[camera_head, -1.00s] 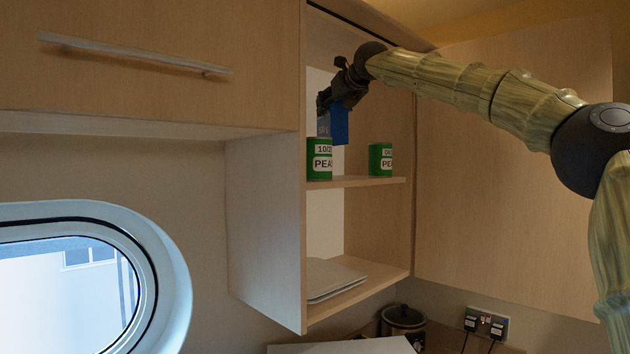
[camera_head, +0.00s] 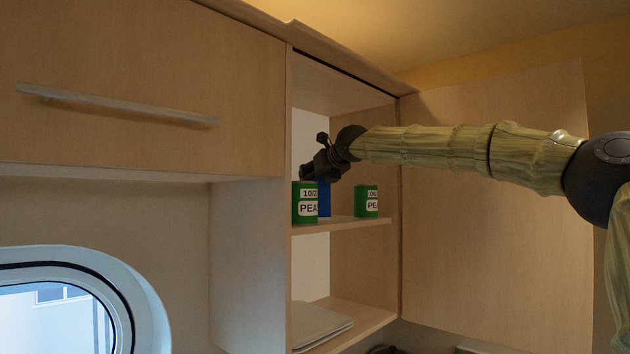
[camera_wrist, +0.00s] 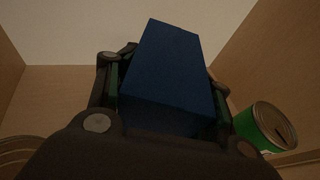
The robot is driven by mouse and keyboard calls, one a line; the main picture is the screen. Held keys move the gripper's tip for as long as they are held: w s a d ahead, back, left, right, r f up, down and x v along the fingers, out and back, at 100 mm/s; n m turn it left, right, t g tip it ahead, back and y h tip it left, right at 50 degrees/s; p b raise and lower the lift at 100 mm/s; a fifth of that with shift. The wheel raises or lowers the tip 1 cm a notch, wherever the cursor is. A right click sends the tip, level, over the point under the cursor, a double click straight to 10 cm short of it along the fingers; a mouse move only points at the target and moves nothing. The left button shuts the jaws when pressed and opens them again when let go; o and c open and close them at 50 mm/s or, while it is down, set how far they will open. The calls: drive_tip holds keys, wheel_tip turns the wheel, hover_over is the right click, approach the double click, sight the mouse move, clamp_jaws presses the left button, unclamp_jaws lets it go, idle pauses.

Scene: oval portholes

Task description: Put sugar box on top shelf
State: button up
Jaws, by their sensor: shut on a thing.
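The sugar box shows as a blue box (camera_wrist: 172,75) between the fingers of my gripper (camera_wrist: 165,90) in the wrist view. In the head view, part of the blue box (camera_head: 324,197) shows between two green cans, low over the top shelf (camera_head: 340,225). My gripper (camera_head: 318,175) is shut on it, inside the open cabinet. The near can hides part of the box, and I cannot tell whether its bottom touches the shelf.
A green peas can (camera_head: 305,203) stands at the shelf's left front, another (camera_head: 366,201) to the right. A can (camera_wrist: 264,127) is close right of my gripper in the wrist view. The open cabinet door (camera_head: 500,210) is at right. Flat pale items (camera_head: 318,325) lie on the lower shelf.

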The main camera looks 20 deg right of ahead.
drive_tip(key=shift+f, duration=0.6)
drive_tip(key=o, duration=1.5)
drive_tip(key=shift+o, duration=0.2)
drive_tip(key=shift+s+r+b, duration=0.1)
drive_tip(key=shift+s+b, duration=0.35)
drive_tip(key=shift+s, duration=0.15)
drive_tip(key=b+v, duration=0.4)
drive_tip(key=v, duration=0.6)
drive_tip(key=shift+s+r+b, duration=0.2)
drive_tip(key=shift+s+b, duration=0.1)
drive_tip(key=shift+s, duration=0.05)
